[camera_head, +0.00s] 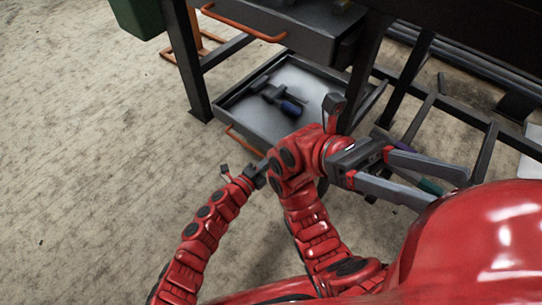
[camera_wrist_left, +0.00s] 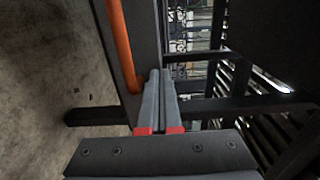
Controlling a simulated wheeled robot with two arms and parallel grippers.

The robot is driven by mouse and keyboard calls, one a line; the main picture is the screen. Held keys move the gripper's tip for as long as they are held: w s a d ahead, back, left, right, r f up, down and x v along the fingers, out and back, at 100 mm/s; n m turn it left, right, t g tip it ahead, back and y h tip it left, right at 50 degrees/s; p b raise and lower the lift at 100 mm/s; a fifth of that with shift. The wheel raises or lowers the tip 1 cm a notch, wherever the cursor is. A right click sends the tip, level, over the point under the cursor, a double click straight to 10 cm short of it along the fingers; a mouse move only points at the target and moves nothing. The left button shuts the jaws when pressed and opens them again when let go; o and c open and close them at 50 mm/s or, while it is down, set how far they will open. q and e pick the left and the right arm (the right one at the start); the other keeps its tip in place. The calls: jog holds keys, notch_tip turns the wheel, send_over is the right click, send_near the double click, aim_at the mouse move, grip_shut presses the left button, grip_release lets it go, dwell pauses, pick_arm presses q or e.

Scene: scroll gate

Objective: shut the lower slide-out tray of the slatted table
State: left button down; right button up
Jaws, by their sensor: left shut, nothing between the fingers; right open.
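My right gripper (camera_head: 450,192) is open and empty, right of the tray.
An upper drawer (camera_head: 300,28) with an orange handle (camera_head: 240,24) is above the tray. A dark table leg (camera_head: 190,65) stands left of it. A green bin (camera_head: 137,17) is at the top left. Dark frame bars (camera_head: 485,150) lie right. The floor at left is clear.

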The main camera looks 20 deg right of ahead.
pick_arm(q)
jog(key=shift+w+d+r, duration=0.1)
jog(key=shift+w+r, duration=0.15)
jog(key=shift+r, duration=0.05)
